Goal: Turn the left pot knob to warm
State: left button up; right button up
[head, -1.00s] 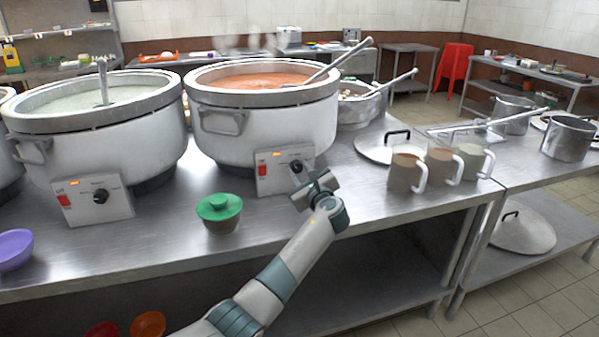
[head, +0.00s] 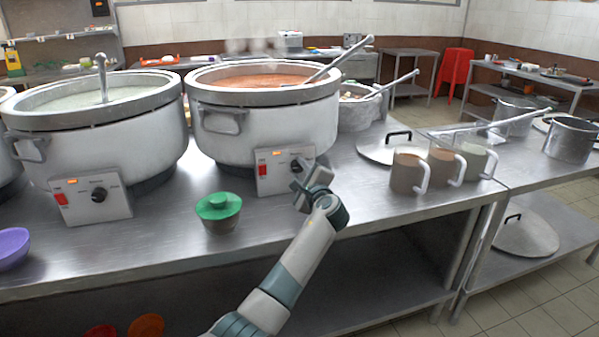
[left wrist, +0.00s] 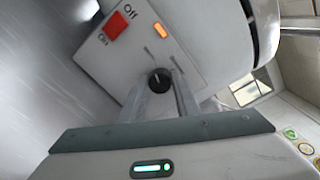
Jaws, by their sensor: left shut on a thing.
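The pot with white congee (head: 95,140) stands at left, its control panel (head: 75,207) carrying a black knob (head: 99,194), a red switch and an orange lamp. The pot with orange-red soup (head: 265,130) stands to its right, with a similar panel (head: 273,181). My left gripper (head: 299,172) is at this second panel and partly covers its knob. In the left wrist view the black knob (left wrist: 159,77) lies at the tips of my left fingers, which are shut on it. The red switch (left wrist: 115,26) and lit lamp (left wrist: 160,30) show beside it. My right gripper is not in view.
A green-lidded bowl (head: 218,210) stands left of my left arm. Several mugs (head: 408,172) and a pot lid (head: 388,148) lie to the right. A purple bowl (head: 12,248) is at the left edge.

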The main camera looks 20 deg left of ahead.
pick_arm(q)
jog(key=shift+f, duration=0.1)
jog(key=o, duration=1)
jog(key=shift+o, duration=0.2)
jog(key=v, duration=1.7)
jog(key=shift+s, duration=0.15)
jog(key=shift+d, duration=0.1)
